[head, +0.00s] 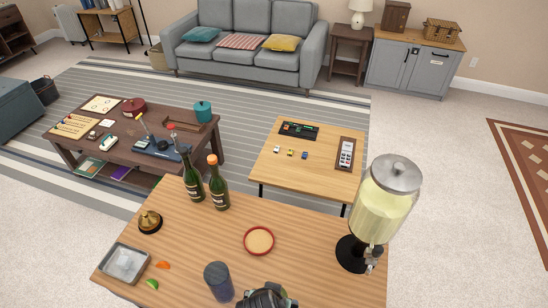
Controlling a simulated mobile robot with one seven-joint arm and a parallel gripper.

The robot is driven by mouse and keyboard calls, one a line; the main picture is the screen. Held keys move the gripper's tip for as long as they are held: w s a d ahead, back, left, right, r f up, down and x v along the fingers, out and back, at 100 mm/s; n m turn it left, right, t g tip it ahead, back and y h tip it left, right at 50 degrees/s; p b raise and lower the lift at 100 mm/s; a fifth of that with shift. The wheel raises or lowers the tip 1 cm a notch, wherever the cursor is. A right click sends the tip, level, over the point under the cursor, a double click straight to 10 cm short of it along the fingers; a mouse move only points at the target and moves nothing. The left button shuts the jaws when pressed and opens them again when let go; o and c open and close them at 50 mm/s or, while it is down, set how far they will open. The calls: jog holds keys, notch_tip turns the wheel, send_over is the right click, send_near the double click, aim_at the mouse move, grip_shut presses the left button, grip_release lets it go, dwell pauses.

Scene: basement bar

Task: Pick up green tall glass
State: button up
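A tall, dark blue-grey glass (218,282) stands upright near the front edge of the wooden bar table. It looks more blue-grey than green from here. My gripper (266,298) is at the bottom edge of the head view, just right of the glass and apart from it in the picture. It is seen from above and cut off by the frame. Its fingers are hidden, so I cannot tell whether it is open or shut.
On the wooden table (310,273) stand two dark green bottles (192,180) (218,187), a drink dispenser (382,205), a red-rimmed round dish (258,241), a brass bell-like object (150,222), a metal tray (124,263), and orange and lime pieces (163,265) (152,284).

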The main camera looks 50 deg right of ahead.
jog(key=shift+r, duration=0.1)
grip_shut()
dwell(0.3)
